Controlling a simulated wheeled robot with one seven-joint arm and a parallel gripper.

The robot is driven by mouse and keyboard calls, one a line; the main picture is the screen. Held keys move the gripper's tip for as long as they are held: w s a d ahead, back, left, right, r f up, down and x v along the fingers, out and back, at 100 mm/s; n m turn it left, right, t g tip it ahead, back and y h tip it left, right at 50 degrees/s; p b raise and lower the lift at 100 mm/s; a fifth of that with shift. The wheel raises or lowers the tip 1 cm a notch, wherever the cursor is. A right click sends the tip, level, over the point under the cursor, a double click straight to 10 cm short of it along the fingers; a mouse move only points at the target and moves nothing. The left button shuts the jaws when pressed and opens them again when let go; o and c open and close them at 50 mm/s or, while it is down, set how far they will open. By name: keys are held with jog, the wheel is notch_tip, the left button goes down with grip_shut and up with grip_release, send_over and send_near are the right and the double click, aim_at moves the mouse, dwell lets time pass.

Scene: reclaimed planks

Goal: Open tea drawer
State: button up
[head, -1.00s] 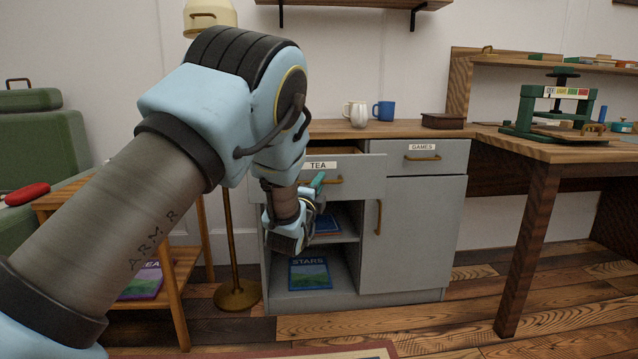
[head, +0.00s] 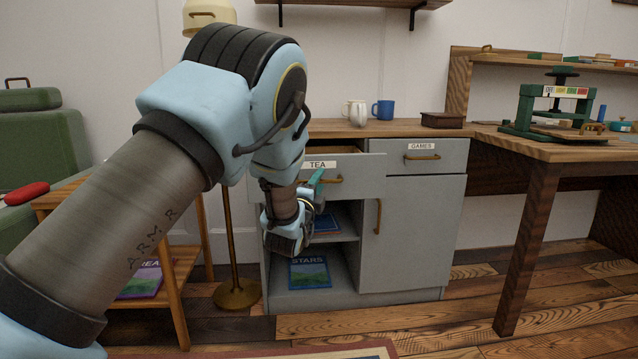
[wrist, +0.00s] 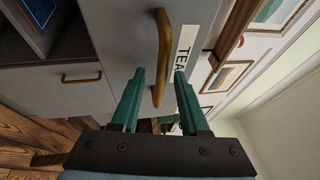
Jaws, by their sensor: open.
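The tea drawer (head: 362,183) is the grey upper left drawer of the cabinet, with a "TEA" label and a brass handle. It stands partly pulled out, and a strip of its inside shows above the front. In the wrist view the drawer front (wrist: 118,35) fills the upper middle, with its brass handle (wrist: 162,50) upright in the picture. My gripper (wrist: 159,75) is open, its green fingers on either side of the handle's lower part. I cannot tell whether they touch it. In the head view my gripper (head: 317,181) is at the drawer front, partly hidden by my arm.
The games drawer (head: 447,157) beside it is shut, above a shut cabinet door (head: 415,235). Open shelves with books (head: 310,272) lie below the tea drawer. Mugs (head: 383,110) stand on the cabinet top. A wooden side table (head: 172,290) and a lamp stand left, a workbench (head: 560,150) right.

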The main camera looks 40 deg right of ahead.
jog(key=p+v, duration=0.1)
jog(key=v, duration=0.9)
jog(key=shift+a, duration=0.2)
jog(key=shift+s+f, duration=0.1)
jog(key=w+a+f+n+t+y, duration=0.2)
jog(key=w+a+n+y, duration=0.6)
jog(key=w+a, duration=0.45)
jog(key=w+a+f+n+g+y, duration=0.15)
jog(key=a+n, duration=0.25)
jog(key=a, duration=0.4)
jog(key=w+a+f+n+g+y, duration=0.1)
jog(key=w+a+n+y, duration=0.2)
jog(key=a+n, duration=0.35)
jog(key=s+a+n+g+y, duration=0.2)
jog(key=s+a+n+g, duration=0.35)
jog(key=a, duration=0.85)
jog(key=s+a+n+g+y, duration=0.25)
jog(key=s+a+n, duration=0.35)
jog(key=s+a, duration=0.6)
notch_tip(320, 180, up, 31)
jog(key=w+a+p, duration=0.1)
jog(key=a+p, duration=0.1)
jog(key=p, duration=3)
jog(key=shift+w+a+t, duration=0.2)
jog(key=shift+w+t, duration=0.1)
jog(key=shift+t, duration=0.05)
